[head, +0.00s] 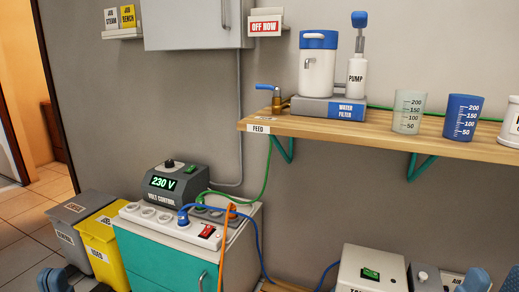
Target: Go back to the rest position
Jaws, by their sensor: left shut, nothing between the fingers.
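My left gripper (58,278) shows only in part, as blue-grey pieces at the bottom left edge of the head view, in front of the grey and yellow bins. It is shut and holds nothing. Blue-grey parts that look like my right arm or gripper (474,281) show at the bottom right edge, cut off by the frame. Whether that gripper is open or shut cannot be seen. Both are low in the view, apart from the shelf.
A wooden shelf (392,141) holds a water filter (330,108), a pump bottle (356,77) and cups. A teal cabinet (168,262) bears a power strip (172,228) and a voltage box (176,185). A yellow bin (104,250) stands left. An orange cable (224,255) hangs down.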

